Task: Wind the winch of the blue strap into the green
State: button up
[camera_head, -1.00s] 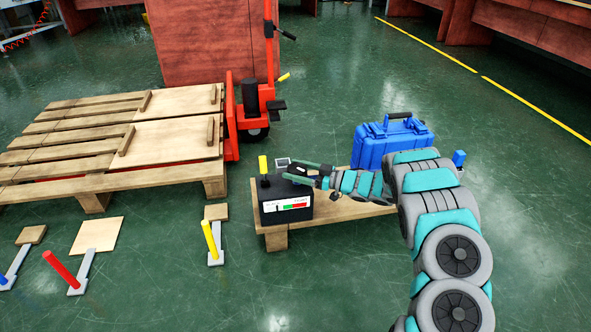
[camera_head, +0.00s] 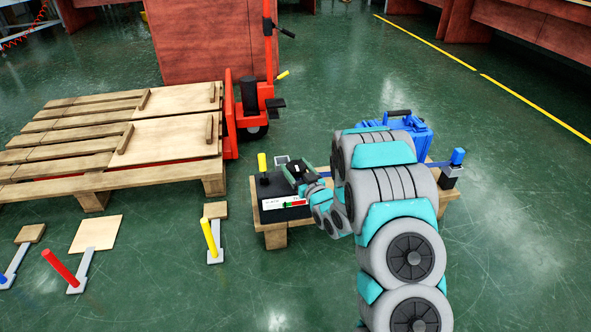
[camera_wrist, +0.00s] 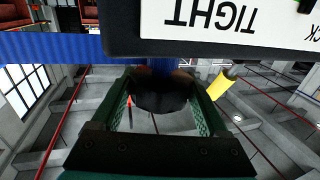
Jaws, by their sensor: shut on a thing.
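The black winch box (camera_head: 285,212) stands on the left end of a small wooden pallet. A white gauge label (camera_head: 284,203) with green and red parts is on its front; its pointer is too small to read. In the wrist view the label (camera_wrist: 235,15) shows upside down with "TIGHT". My gripper (camera_head: 296,170) is over the top of the box. In the wrist view my gripper (camera_wrist: 160,95) has its green fingers either side of a dark knob (camera_wrist: 160,97), shut on it. The blue strap (camera_wrist: 55,47) runs off to the left there, and its far part is mostly hidden by my arm in the head view.
A blue case (camera_head: 410,130) sits on the pallet behind my arm. A blue-topped post (camera_head: 458,157) stands at the pallet's right end. Red and yellow floor levers (camera_head: 210,240) stand left. Green floor in front is clear.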

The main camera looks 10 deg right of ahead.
aim_at(299, 173)
jog(key=shift+m+t+h, duration=0.3)
jog(key=shift+m+h, duration=0.7)
jog(key=shift+h, duration=0.5)
jog(key=shift+b, duration=0.3)
jog(key=o, duration=1.2)
jog(key=shift+o, duration=0.2)
jog(key=s, duration=0.3)
jog(key=s+p, duration=0.1)
jog(key=s, duration=0.1)
jog(key=shift+d+r, duration=0.1)
jog(key=shift+d, duration=0.15)
jog(key=shift+s+r+p, duration=0.15)
jog(key=shift+p, duration=0.45)
jog(key=shift+s+p, duration=0.1)
jog(key=shift+p, duration=0.9)
